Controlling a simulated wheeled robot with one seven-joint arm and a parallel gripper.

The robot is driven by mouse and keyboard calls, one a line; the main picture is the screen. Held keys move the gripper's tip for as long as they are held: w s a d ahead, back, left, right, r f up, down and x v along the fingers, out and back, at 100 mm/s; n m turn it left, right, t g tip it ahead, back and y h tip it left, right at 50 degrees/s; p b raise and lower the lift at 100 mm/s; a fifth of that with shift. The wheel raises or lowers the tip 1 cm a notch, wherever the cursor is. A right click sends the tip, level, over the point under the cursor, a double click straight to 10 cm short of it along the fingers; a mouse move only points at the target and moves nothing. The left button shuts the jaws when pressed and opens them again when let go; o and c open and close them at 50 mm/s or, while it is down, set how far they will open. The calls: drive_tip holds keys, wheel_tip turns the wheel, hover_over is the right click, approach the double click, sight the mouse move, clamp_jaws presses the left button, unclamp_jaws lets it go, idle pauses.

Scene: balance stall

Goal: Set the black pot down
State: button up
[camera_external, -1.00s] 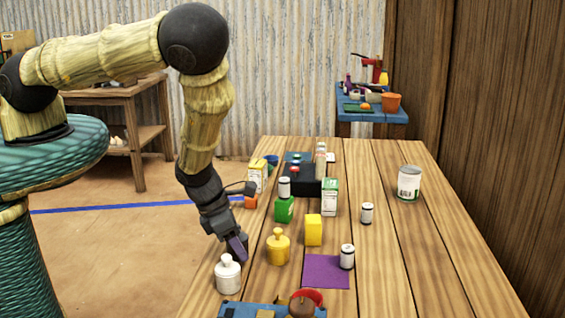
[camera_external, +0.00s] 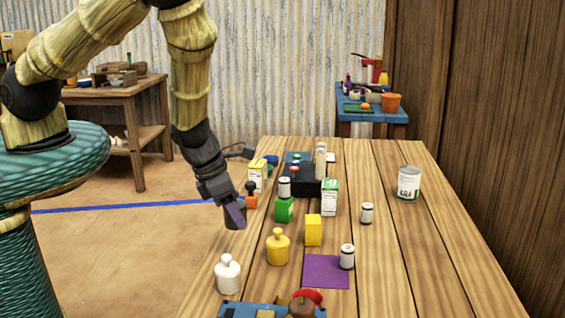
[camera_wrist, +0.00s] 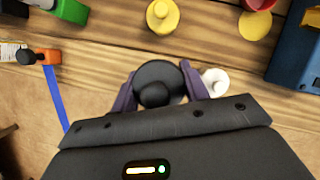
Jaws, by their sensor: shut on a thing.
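The black pot (camera_wrist: 159,82) is a round dark pot with a knob on its lid. In the wrist view my gripper (camera_wrist: 158,88) is shut on it, with a purple finger on each side. In the external view my gripper (camera_external: 236,212) hangs at the left edge of the wooden table (camera_external: 400,270), and the dark pot shows only partly below the fingers. The pot appears to be held above the table edge, clear of the surface. A white pot (camera_external: 228,275) and a yellow pot (camera_external: 278,247) of similar shape stand on the table nearby.
A purple mat (camera_external: 322,274) lies on the table with a small can (camera_external: 347,256) at its edge. A yellow block (camera_external: 313,230), a green block (camera_external: 285,209), a carton (camera_external: 329,197) and an orange object (camera_external: 251,200) stand farther back. The table's right side is mostly clear.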

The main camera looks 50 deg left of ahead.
drive_tip(key=w+d+b, duration=0.1)
drive_tip(key=w+d, duration=0.3)
drive_tip(key=d, duration=0.3)
drive_tip(key=w+d+b, duration=0.1)
drive_tip(key=w+d, duration=0.3)
drive_tip(key=d, duration=0.3)
drive_tip(key=shift+w+d+r+b, duration=0.15)
drive_tip(key=shift+w+d+b, duration=0.15)
drive_tip(key=shift+w+b, duration=0.1)
drive_tip(key=shift+s, duration=0.1)
drive_tip(key=shift+f+p, duration=0.45)
drive_tip(key=shift+f, duration=2.5)
drive_tip(key=shift+f+p, duration=0.5)
drive_tip(key=shift+f, duration=1.55)
